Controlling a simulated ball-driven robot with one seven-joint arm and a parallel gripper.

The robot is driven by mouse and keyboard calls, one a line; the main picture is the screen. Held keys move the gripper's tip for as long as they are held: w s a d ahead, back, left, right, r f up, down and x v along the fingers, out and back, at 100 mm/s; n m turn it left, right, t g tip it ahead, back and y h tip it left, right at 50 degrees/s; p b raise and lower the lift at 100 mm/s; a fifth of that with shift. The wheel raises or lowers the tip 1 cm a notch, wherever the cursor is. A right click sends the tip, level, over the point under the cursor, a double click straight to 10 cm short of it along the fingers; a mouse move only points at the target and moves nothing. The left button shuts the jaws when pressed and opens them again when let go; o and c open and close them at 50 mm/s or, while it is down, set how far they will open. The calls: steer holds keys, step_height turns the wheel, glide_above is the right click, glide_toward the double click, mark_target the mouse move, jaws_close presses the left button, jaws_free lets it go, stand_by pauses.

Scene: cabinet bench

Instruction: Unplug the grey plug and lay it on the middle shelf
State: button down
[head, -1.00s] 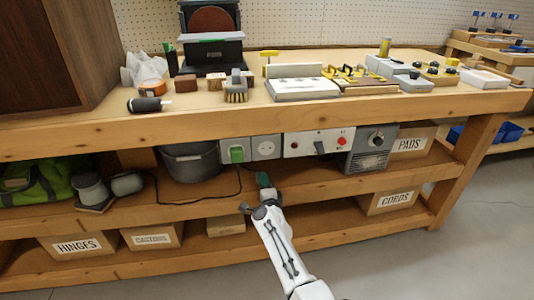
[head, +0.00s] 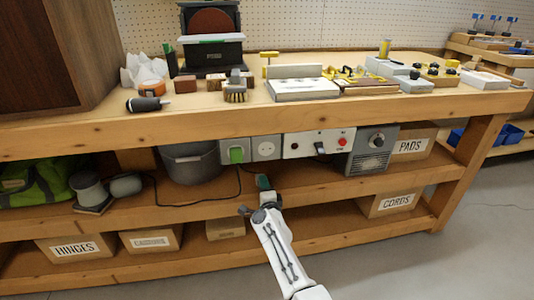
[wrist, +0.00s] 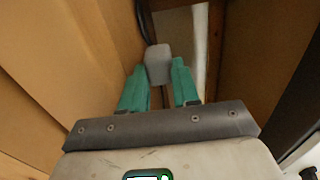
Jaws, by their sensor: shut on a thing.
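In the wrist view, the grey plug (wrist: 157,63) sits between the green fingertips of my gripper (wrist: 158,84), which is shut on it. A dark cable shows just beyond the plug. In the head view, my gripper (head: 264,183) is at the front of the middle shelf (head: 215,190), below the sockets, and the plug cannot be made out there. The right socket (head: 266,148) on the panel shows an empty face. A green plug (head: 236,155) sits in the socket to its left. I cannot tell whether the grey plug touches the shelf.
A grey bucket (head: 190,163) stands left of the sockets. A switch panel (head: 319,143) and a grey box with a knob (head: 371,150) are to the right. A black cord (head: 239,183) hangs by my gripper. The bench top (head: 200,119) overhangs the shelf.

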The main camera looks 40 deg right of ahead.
steer(key=shift+s+a+f+b, duration=0.1)
steer(key=shift+s+f+b, duration=0.05)
steer(key=shift+f, duration=0.5)
steer(key=shift+s+f+b, duration=0.15)
steer(key=shift+f, duration=0.5)
steer(key=c, duration=1.1)
jaws_free()
steer(key=shift+s, duration=0.15)
steer(key=shift+s+p, duration=0.1)
steer(key=shift+p, duration=0.3)
steer(key=shift+s+a, duration=0.1)
steer(key=shift+s, duration=0.05)
steer(key=shift+o, duration=0.2)
steer(key=p+v, duration=0.4)
steer(key=v, duration=0.2)
steer(key=shift+a+r+p, duration=0.15)
steer(key=shift+r+p, duration=0.25)
steer(key=shift+o, duration=0.8)
steer(key=shift+s+a, duration=0.1)
steer(key=shift+a, duration=0.05)
steer(key=shift+s+a+r+p, duration=0.25)
steer(key=shift+s+a+p, duration=0.35)
steer(key=shift+s+p, duration=0.3)
steer(key=shift+s+a+r+p, duration=0.3)
steer(key=shift+s+a+p, duration=0.3)
steer(key=shift+s+p, duration=0.2)
